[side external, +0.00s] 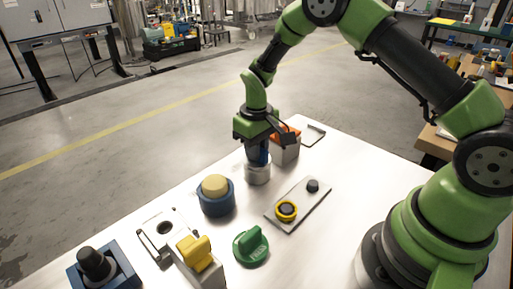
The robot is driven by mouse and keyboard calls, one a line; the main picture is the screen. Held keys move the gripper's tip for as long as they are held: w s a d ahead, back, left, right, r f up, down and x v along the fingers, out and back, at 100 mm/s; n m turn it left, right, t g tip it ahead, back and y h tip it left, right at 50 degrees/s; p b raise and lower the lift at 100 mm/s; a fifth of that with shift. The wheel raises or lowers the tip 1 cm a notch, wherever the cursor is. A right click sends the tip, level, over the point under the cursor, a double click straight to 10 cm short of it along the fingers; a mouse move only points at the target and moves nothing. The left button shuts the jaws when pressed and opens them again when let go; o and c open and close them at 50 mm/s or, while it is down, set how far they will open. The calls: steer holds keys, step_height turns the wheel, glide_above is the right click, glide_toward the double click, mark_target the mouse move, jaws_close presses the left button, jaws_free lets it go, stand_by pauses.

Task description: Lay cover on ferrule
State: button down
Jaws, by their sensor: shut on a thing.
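My gripper (257,150) points down over the far middle of the white table. Directly below is a short pale grey cylinder (257,174), probably the ferrule, standing upright on the table. The blue piece is at the cylinder's top; I cannot tell whether they touch or a small gap is left. The cylinder's upper rim is partly hidden by the gripper.
A grey box with an orange top (287,149) stands close behind right of my gripper. In front are a blue-based beige dome (215,190), a plate with a yellow-ringed button (287,210), a green knob (251,246), a yellow handle (194,252) and a black knob (95,264).

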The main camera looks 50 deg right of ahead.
steer(key=shift+f, duration=0.1)
steer(key=shift+c, duration=2.3)
jaws_free()
steer(key=shift+r, duration=3.5)
